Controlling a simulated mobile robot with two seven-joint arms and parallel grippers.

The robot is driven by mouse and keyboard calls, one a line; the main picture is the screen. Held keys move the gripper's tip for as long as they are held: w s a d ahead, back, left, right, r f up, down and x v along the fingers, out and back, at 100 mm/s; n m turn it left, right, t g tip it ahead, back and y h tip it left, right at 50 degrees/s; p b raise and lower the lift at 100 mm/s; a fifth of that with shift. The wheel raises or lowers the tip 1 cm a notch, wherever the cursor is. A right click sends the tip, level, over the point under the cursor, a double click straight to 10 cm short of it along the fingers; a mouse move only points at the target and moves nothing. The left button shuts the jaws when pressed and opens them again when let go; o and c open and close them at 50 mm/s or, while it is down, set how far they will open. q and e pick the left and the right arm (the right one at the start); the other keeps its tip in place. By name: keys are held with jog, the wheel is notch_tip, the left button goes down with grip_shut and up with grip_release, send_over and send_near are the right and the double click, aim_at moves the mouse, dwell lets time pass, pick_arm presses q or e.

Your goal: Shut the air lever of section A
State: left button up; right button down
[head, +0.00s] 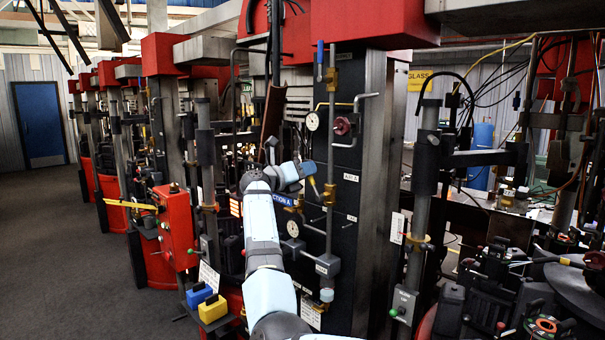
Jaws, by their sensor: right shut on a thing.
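My right gripper (311,179) reaches in at the centre of the head view, in front of a dark panel. It is shut on a small yellow lever (314,187), whose end is mostly covered by the fingers. The lever leans from the gripper down toward a brass valve (328,196) on a vertical pipe. A blue sign reading "SECTION A" (284,200) sits just left of and below the gripper, partly covered by my wrist. My left gripper is not in view.
Another valve with a blue upright lever (320,60) is higher on the same panel. A white gauge (312,121) and a dark red handwheel (342,125) sit below it. A red control box (178,228) stands at left. The grey floor (60,250) is clear.

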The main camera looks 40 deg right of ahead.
jog(key=shift+w+f+n, duration=0.25)
jog(key=shift+w+n, duration=0.2)
jog(key=shift+n, duration=0.45)
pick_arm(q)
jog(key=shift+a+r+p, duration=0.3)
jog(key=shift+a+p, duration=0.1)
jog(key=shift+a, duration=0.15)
pick_arm(e)
jog(key=w+f+n+t+h, duration=0.1)
jog(key=w+f+n+t, duration=0.2)
jog(key=n, duration=0.9)
jog(key=shift+f, duration=1.75)
jog(key=shift+w+a, duration=0.1)
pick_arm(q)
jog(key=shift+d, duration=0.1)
pick_arm(e)
jog(key=c, duration=1.2)
grip_release()
jog(key=shift+f, duration=0.1)
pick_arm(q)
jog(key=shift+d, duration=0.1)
pick_arm(e)
jog(key=shift+o, duration=0.4)
jog(key=shift+f, duration=0.15)
